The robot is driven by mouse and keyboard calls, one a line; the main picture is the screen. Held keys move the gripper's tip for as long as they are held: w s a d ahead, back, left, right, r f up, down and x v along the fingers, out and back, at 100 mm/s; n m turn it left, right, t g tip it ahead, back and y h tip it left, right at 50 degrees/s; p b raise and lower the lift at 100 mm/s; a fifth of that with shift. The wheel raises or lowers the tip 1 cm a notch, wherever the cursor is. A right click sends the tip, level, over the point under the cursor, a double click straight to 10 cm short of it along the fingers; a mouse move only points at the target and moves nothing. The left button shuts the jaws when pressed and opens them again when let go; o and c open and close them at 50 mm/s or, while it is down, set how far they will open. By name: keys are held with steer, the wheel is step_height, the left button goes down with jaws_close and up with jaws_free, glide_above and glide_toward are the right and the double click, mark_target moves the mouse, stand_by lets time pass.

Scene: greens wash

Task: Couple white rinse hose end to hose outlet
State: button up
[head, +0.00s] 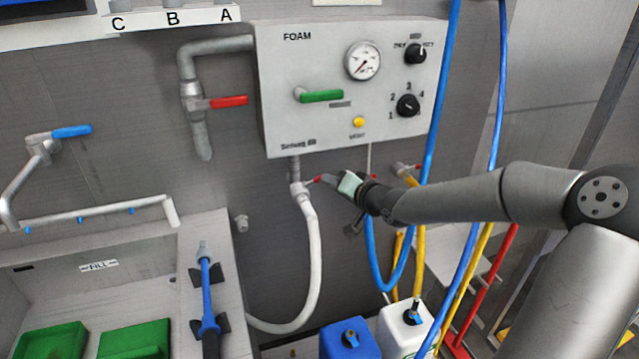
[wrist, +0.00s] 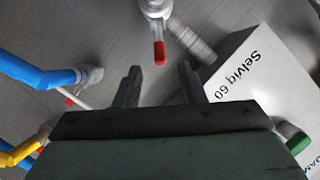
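The white rinse hose (head: 318,250) hangs in a loop below the foam box. Its upper end meets a small valve fitting (head: 298,188) under the box; I cannot tell whether the joint is locked. The fitting has a red lever and shows at the top of the wrist view (wrist: 154,8), with its red lever (wrist: 158,52) pointing toward my gripper. A grey outlet pipe (wrist: 188,38) joins the fitting to the box. My gripper (wrist: 160,76) is open, its two fingers apart with nothing between them. In the head view my gripper (head: 329,180) is just right of the fitting.
The foam box (head: 340,85) is on the wall above, with a gauge, knobs and a green lever. Blue hose (head: 374,255) and yellow hose (head: 420,260) hang to the right. A blue canister (head: 347,340) and a white canister (head: 400,330) stand below. A sink holds green crates (head: 50,340).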

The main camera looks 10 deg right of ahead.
mark_target(319, 176)
steer(key=x, duration=0.7)
steer(key=shift+w+a+f, duration=0.1)
steer(key=shift+w, duration=0.1)
steer(key=shift+b, duration=0.4)
jaws_close()
